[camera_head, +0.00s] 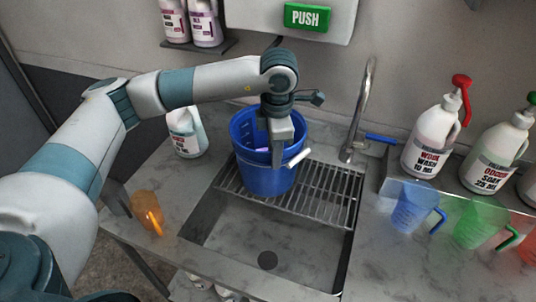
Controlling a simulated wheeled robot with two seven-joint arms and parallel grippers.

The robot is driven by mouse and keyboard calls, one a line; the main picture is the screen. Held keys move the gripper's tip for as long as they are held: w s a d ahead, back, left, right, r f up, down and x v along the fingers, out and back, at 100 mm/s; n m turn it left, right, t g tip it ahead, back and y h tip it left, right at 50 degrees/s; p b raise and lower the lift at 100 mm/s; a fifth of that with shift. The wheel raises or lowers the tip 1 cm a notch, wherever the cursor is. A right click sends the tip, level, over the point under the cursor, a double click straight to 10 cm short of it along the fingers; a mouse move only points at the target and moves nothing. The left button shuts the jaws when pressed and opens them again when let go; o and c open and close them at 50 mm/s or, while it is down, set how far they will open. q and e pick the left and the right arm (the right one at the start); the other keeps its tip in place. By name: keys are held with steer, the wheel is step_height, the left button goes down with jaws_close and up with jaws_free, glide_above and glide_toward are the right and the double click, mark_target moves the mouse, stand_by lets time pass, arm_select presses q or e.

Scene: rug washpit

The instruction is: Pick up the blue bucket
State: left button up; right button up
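The blue bucket (265,180) stands upright on the metal drain rack at the back of the sink. A white bar, perhaps its handle grip (299,158), shows at its right front side. My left gripper (278,155) points down over the bucket and covers part of its opening and near rim. The fingers are seen nearly edge-on, so I cannot tell whether they are open, or whether they touch the rim or handle. My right gripper is not in view.
The faucet (359,115) rises right of the bucket. A white bottle (187,132) stands left of it, with an orange measuring cup (147,212) nearer. Pump bottles (433,140) and blue (414,208) and green (478,228) cups stand right. The front sink basin (265,235) is empty.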

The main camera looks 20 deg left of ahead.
mark_target(274, 173)
arm_select(q)
step_height(274, 173, down, 5)
steer(key=shift+w+a+r+p, duration=0.15)
steer(key=shift+p, duration=0.9)
steer(key=shift+f, duration=0.45)
jaws_close()
steer(key=shift+w, duration=0.1)
stand_by(0.3)
steer(key=shift+w+r, duration=0.15)
